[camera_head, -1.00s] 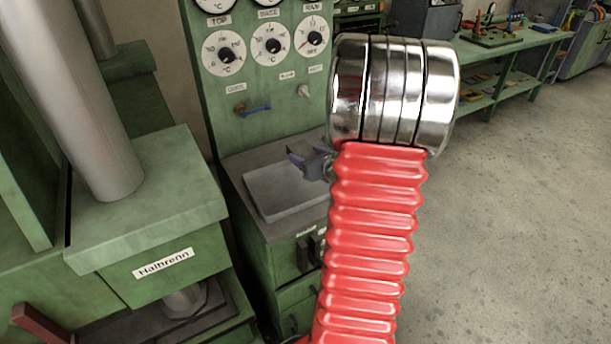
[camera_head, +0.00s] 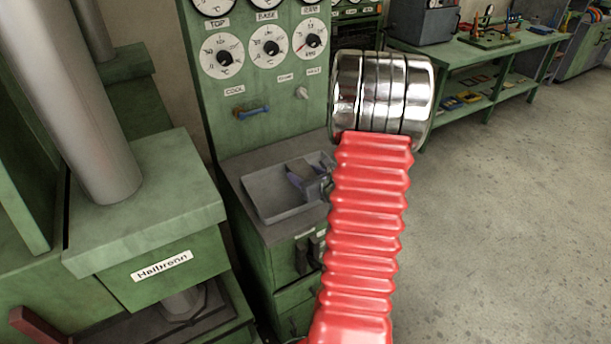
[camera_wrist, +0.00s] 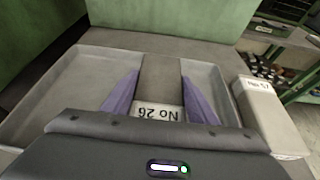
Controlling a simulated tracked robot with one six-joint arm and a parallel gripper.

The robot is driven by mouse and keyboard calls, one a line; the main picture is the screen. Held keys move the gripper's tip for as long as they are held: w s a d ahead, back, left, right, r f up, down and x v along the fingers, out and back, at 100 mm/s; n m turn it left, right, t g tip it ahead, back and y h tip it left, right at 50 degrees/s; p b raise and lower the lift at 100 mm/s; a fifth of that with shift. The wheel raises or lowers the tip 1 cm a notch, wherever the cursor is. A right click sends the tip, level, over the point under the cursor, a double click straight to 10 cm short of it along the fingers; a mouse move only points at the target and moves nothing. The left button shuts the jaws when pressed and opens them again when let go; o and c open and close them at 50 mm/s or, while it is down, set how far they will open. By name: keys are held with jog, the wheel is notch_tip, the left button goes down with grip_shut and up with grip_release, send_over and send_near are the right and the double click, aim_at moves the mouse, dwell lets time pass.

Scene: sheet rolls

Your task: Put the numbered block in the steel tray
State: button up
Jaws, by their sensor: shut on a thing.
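The numbered block (camera_wrist: 160,80), a grey-brown bar with a white label reading "No 26", is between the two purple fingers of my gripper (camera_wrist: 160,88) in the wrist view. The fingers are shut on its sides. The steel tray (camera_wrist: 65,85) is a shallow grey tray that spreads on both sides of the block, beneath my gripper. In the head view my gripper (camera_head: 308,178) is at the right part of the tray (camera_head: 262,192), low and within its outline. I cannot make out the block there, nor whether its underside touches the tray floor.
A pale labelled box (camera_wrist: 268,115) stands just right of the tray in the wrist view. A green panel with dials (camera_head: 262,70) rises behind the tray. A green machine (camera_head: 150,215) stands to the left. Open floor (camera_head: 500,220) lies to the right.

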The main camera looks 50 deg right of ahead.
jog(key=shift+f, duration=0.25)
jog(key=o, duration=1.4)
jog(key=shift+f, duration=0.15)
jog(key=shift+s+r, duration=0.2)
jog(key=v, duration=1.1)
jog(key=shift+s+a, duration=0.15)
jog(key=shift+s, duration=0.15)
